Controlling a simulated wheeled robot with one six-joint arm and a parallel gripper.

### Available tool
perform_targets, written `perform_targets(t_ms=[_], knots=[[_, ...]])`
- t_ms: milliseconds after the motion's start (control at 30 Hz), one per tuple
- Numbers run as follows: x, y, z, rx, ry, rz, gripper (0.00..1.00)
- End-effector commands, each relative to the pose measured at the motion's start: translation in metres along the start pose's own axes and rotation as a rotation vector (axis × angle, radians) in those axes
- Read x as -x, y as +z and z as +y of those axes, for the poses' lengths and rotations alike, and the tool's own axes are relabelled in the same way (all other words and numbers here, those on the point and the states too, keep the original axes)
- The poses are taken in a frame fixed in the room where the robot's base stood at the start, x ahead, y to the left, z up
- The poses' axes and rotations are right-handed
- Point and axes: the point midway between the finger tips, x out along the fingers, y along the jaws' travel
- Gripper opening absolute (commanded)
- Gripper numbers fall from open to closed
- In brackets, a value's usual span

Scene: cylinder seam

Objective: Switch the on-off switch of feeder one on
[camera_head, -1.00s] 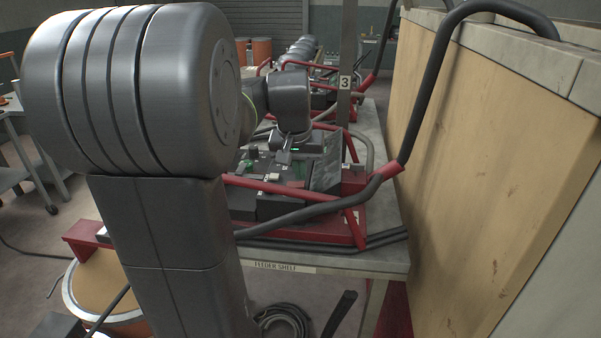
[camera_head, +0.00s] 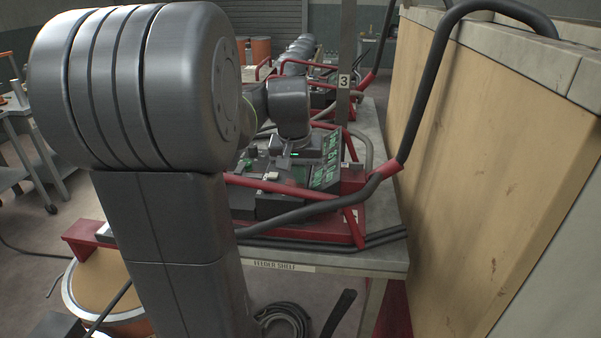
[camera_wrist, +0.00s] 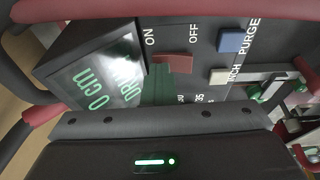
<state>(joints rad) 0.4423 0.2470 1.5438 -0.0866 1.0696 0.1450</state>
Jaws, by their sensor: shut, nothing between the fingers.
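The feeder's control panel (camera_wrist: 205,45) fills the top of the wrist view, with ON, OFF and PURGE labels. A reddish-brown rocker switch (camera_wrist: 174,62) sits below and between ON and OFF. A tilted display (camera_wrist: 98,82) left of the switch is lit with green text, including "0 cm". In the head view the feeder (camera_head: 300,235) stands on the shelf, its display (camera_head: 326,165) lit green. The feeder's own number is not readable.
A blue button (camera_wrist: 231,42) and a pale button (camera_wrist: 219,77) are right of the switch. Red and black tube rails (camera_head: 300,215) surround the feeder. A wooden panel (camera_head: 490,170) stands close on the right. Another feeder stands behind, near a "3" sign (camera_head: 344,81).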

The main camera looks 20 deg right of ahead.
Motion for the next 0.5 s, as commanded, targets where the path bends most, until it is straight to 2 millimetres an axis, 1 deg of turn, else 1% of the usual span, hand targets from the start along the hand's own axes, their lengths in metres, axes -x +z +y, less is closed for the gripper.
perform_targets(t_ms=[200,500], knots=[[0.0031,-0.0003,-0.0110,0.001,-0.003,-0.002,0.00],[0.0037,-0.0007,-0.0122,0.000,-0.002,-0.001,0.00]])
